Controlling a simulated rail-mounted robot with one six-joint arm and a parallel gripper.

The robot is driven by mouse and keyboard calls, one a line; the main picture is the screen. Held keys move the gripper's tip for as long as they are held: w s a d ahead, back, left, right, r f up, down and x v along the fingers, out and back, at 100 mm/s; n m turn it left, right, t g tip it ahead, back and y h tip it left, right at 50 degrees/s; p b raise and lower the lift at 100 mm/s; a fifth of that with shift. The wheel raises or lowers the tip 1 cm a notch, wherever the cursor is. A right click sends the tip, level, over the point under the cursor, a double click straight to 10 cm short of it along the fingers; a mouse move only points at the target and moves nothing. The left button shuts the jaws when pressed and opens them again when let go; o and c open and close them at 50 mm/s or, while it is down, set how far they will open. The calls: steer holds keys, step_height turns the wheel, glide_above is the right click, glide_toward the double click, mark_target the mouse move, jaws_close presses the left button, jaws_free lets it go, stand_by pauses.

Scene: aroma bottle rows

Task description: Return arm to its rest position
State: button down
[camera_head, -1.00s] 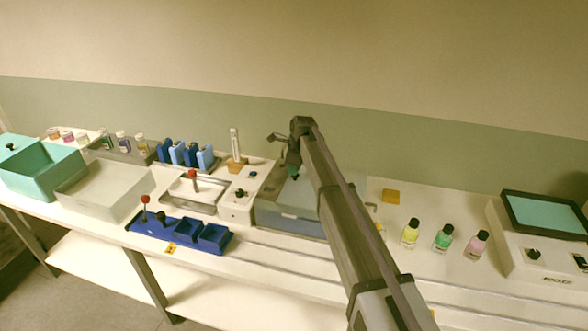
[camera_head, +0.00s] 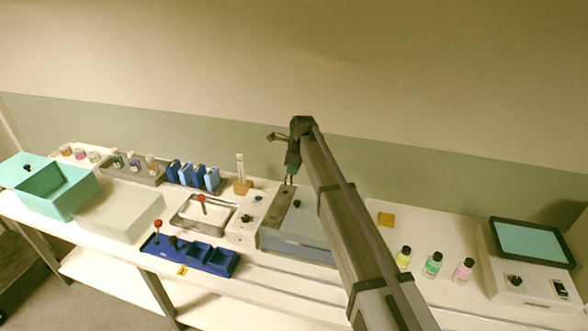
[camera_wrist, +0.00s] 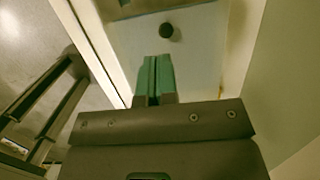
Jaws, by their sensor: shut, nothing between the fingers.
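My arm (camera_head: 345,230) reaches up from the bottom of the head view, bent at its top. My gripper (camera_head: 288,181) hangs from that end, pointing down over the grey box-like unit (camera_head: 302,219) in the middle of the bench. In the wrist view my gripper (camera_wrist: 154,60) shows two green fingers side by side, shut with nothing between them. A dark round knob (camera_wrist: 166,31) on a pale surface lies beyond the fingertips, apart from them.
Yellow (camera_head: 403,258), green (camera_head: 432,265) and pink (camera_head: 463,270) bottles stand right of my arm. A device with a teal screen (camera_head: 531,242) is at the far right.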

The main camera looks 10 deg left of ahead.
steer(key=s+d+f+n+b, duration=0.3)
steer(key=s+d+n, duration=0.3)
steer(key=s+d, duration=0.3)
steer(key=s+d+f+n+h+b, duration=0.1)
steer(key=s+d+f+n+b, duration=0.2)
steer(key=s+d+n, duration=0.4)
steer(key=s+d+f+n+h+b, duration=0.1)
steer(key=s+d+f+n+b, duration=0.2)
steer(key=s+d, duration=0.9)
steer(key=s+f+n, duration=0.1)
steer(key=s+n, duration=0.2)
steer(key=s, duration=0.7)
steer(key=shift+d+n+g+b, duration=0.2)
steer(key=shift+n+g+b, duration=0.2)
steer(key=shift+w, duration=0.1)
